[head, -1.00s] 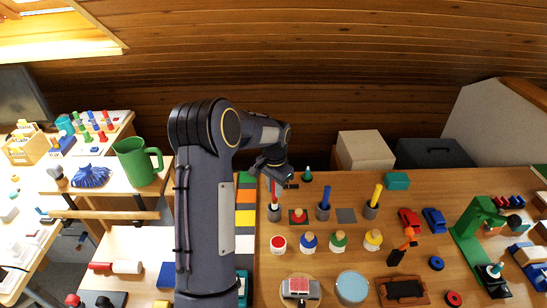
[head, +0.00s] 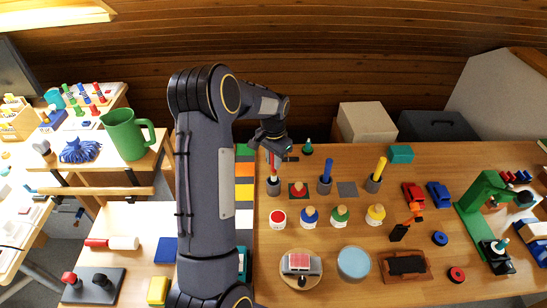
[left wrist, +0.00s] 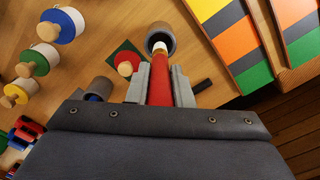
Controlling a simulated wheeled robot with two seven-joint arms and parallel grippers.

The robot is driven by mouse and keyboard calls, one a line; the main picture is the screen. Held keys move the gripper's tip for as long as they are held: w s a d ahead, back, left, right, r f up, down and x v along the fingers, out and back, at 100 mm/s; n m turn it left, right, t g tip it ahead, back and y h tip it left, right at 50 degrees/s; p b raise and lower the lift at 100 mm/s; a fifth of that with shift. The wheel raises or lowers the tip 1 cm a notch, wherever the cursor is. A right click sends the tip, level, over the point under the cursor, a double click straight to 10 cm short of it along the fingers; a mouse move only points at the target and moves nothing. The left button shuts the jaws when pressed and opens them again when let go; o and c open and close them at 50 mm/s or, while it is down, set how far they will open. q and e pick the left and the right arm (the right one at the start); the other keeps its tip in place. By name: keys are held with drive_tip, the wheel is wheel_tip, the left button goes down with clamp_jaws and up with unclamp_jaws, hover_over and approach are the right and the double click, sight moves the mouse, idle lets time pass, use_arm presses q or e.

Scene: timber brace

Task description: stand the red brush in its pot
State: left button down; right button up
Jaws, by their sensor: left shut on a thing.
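The red brush (left wrist: 159,82) is upright between the fingers of my left gripper (left wrist: 160,88), which is shut on its red handle. Its white end points down at the mouth of a grey pot (left wrist: 168,33) in the left wrist view. In the head view the red brush (head: 271,160) stands over the grey pot (head: 273,188), below my left gripper (head: 271,142). The white end is at or just above the pot's rim; I cannot tell how far inside it is. My right gripper is not in view.
A pot with a yellow brush (head: 376,177) stands further right. Several knobbed jars (head: 340,216) stand in front. A coloured strip board (head: 244,190) lies left.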

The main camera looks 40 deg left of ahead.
sight(273, 170)
use_arm(q)
drive_tip(key=shift+f+b, duration=1.7)
drive_tip(key=shift+f, duration=0.9)
drive_tip(key=c, duration=1.2)
unclamp_jaws()
drive_tip(key=shift+r+p, duration=3.05)
drive_tip(key=shift+r, duration=1.5)
